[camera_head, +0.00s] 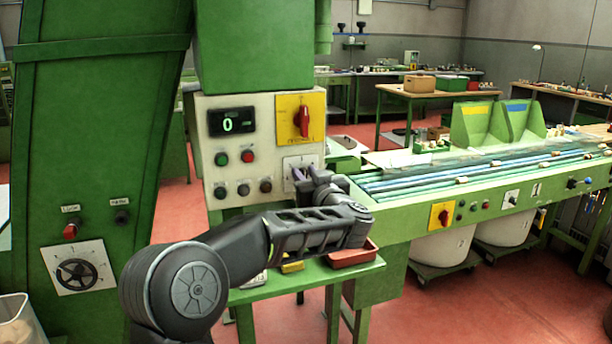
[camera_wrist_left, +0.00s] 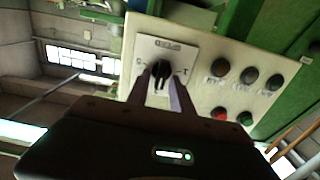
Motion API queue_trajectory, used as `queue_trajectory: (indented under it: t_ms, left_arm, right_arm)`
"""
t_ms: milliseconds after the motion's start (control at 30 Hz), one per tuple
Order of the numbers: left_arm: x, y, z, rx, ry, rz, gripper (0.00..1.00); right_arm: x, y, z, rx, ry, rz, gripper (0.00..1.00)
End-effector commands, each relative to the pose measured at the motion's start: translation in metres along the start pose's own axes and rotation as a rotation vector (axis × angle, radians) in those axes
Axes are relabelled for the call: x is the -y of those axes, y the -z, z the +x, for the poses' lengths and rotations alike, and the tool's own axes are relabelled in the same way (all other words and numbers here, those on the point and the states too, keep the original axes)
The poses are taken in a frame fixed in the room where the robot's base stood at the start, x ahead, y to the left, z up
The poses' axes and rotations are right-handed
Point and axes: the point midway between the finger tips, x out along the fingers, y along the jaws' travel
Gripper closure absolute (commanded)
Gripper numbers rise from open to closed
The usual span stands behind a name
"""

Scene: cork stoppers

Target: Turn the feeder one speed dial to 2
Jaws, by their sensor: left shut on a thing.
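A white control panel (camera_head: 207,170) stands at the centre of the head view. Near its lower right corner is a dial plate (camera_head: 299,162), partly covered by my left gripper (camera_head: 301,179). In the left wrist view the plate (camera_wrist_left: 146,45) bears a small black knob (camera_wrist_left: 160,68), a label too small to read, and marks on either side. My left fingers (camera_wrist_left: 162,80) are shut on the knob, one on each side. Another dial, with a black wheel (camera_head: 77,273) on a white scale plate, is on the green column at the left. My right gripper is out of view.
A red rotary switch (camera_head: 303,121) on a yellow plate sits above the gripped dial. The display (camera_head: 232,122) reads 0. Several push buttons (camera_head: 248,156) are left of the gripper. A red tray (camera_head: 352,254) lies below my forearm. A conveyor (camera_head: 470,178) runs off to the right.

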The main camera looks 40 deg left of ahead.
Motion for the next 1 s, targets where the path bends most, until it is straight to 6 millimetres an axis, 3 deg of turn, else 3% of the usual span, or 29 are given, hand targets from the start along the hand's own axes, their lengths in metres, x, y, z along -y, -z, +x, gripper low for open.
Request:
queue_trajectory:
  t_ms: [567,1000]
  left_arm:
    - [0.000,-0.001,-0.001,0.001,-0.002,-0.080,1.00]
    - [0.003,-0.003,-0.001,0.001,-0.001,-0.405,1.00]
  right_arm:
    - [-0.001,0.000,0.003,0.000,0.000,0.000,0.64]
    - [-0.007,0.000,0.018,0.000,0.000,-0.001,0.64]
